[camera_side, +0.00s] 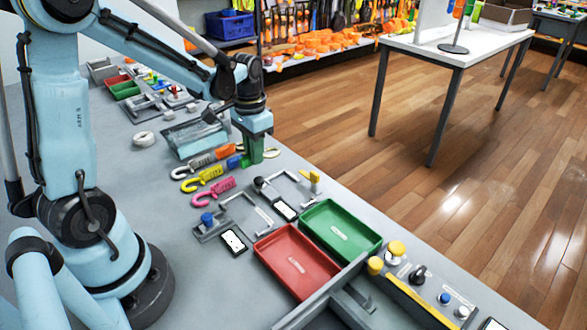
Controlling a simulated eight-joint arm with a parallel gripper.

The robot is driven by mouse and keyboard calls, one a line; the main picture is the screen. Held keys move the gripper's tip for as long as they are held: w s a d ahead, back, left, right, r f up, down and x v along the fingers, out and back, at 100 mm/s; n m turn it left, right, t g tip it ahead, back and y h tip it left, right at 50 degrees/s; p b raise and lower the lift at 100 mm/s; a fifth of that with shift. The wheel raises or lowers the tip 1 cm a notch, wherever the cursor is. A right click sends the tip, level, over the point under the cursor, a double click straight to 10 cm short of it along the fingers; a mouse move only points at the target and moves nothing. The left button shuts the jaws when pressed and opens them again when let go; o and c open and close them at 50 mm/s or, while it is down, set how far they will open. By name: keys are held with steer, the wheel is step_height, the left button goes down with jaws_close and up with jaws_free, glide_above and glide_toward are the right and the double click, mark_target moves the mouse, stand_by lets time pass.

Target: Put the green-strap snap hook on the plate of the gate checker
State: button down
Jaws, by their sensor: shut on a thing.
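My gripper (257,156) points down over the far end of the row of snap hooks and is shut. Green material (271,153) shows beside its fingers, which I take as the green-strap snap hook; its hook is mostly hidden by the fingers. One metal fixture with a blue knob (207,219) has a small display (235,242) beside it. Another with a black knob (259,183) has a display (285,211). I cannot tell which of them is the gate checker.
Grey, yellow (203,179) and pink (214,192) hooks lie left of my gripper. A red tray (296,263) and a green tray (341,229) lie nearer the camera. A yellow-edged control panel (420,300) stands right of them. A white tape roll (144,139) lies left.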

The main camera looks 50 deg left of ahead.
steer(key=s+d+r, duration=0.2)
steer(key=d+r, duration=0.4)
steer(key=d, duration=0.3)
steer(key=n, duration=1.8)
glide_above(297, 194)
step_height(297, 194, down, 4)
steer(key=shift+s+f, duration=0.15)
steer(key=shift+f, duration=2.8)
steer(key=shift+f, duration=0.25)
steer(key=c, duration=0.8)
jaws_free()
steer(key=shift+r, duration=0.1)
